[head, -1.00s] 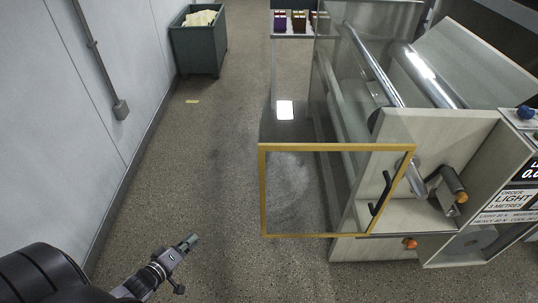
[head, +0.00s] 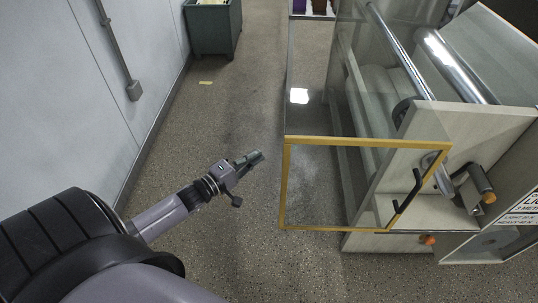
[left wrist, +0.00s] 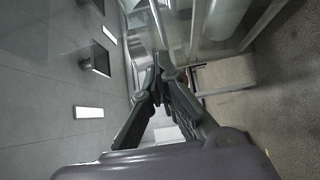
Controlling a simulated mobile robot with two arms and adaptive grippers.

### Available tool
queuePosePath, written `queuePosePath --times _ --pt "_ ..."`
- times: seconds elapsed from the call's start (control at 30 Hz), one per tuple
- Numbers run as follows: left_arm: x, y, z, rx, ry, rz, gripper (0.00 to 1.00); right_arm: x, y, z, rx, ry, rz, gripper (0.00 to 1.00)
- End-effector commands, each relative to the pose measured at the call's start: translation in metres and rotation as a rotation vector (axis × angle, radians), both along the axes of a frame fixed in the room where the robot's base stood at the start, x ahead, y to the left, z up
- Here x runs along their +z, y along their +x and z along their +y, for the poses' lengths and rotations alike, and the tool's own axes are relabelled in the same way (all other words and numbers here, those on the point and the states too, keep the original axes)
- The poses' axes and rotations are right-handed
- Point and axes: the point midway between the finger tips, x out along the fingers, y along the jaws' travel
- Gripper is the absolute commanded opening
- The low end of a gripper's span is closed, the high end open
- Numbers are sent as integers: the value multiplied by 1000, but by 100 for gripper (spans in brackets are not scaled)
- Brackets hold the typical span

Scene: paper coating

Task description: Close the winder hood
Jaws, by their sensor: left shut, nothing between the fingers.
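The winder hood (head: 284,185) is a clear panel with a yellow frame along its front, standing out to the left of the winder (head: 470,122). A black handle (head: 407,192) sits on the right part of the yellow frame. My left gripper (head: 259,156) is shut and empty, just left of the yellow frame and apart from it. In the left wrist view the fingers (left wrist: 157,75) meet at their tips, with clear panel and machine parts beyond. My right gripper is not in view.
A grey wall (head: 60,90) with a conduit box (head: 134,91) runs along the left. A green bin (head: 214,28) stands at the back by the wall. The floor between wall and hood is free. Orange knobs (head: 428,239) stick out of the winder's front.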

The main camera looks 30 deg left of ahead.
Motion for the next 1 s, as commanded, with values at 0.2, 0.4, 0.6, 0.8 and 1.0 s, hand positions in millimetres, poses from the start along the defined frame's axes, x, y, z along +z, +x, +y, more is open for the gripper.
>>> queuePosePath --times 0.2,0.4,0.6,0.8,1.0 --pt "1 21 -25 1 -3 0 0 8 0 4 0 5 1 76" --pt "0 27 -36 0 -1 0 0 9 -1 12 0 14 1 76" --pt "0 28 -36 -1 0 1 0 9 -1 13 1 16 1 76" --pt "0 28 -37 -1 0 1 0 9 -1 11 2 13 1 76" --pt "1 38 -52 0 -3 -1 0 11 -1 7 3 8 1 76"
